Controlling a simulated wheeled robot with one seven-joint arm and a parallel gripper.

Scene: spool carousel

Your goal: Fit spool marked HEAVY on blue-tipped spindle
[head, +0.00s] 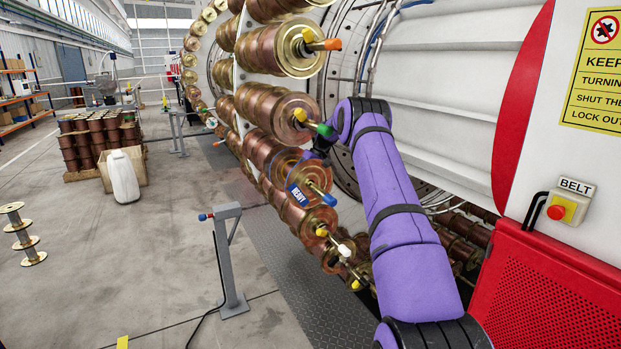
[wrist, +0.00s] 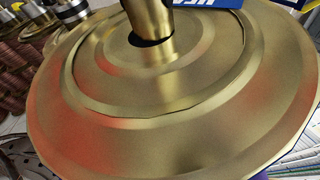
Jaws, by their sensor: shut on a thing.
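The spool marked HEAVY (head: 287,186) has a brass flange and a blue label with white letters (head: 297,193). It sits on the near side of the carousel, around the blue-tipped spindle. The spindle's blue tip (head: 329,200) sticks out in front of the flange. In the wrist view the brass flange (wrist: 150,110) fills the picture, and a brass post (wrist: 150,20) stands in its centre hole with a dark gap at its base. How deep the spool sits cannot be told. My gripper (head: 314,154) is at the spool's upper edge, shut on it; its fingertips are mostly hidden.
Copper-wound spools surround it, on orange-tipped (head: 325,44), green-tipped (head: 324,130) and yellow-tipped spindles. A grey stand (head: 230,265) is at the left. A red guard (head: 550,290) and a BELT stop button (head: 558,212) are at the right.

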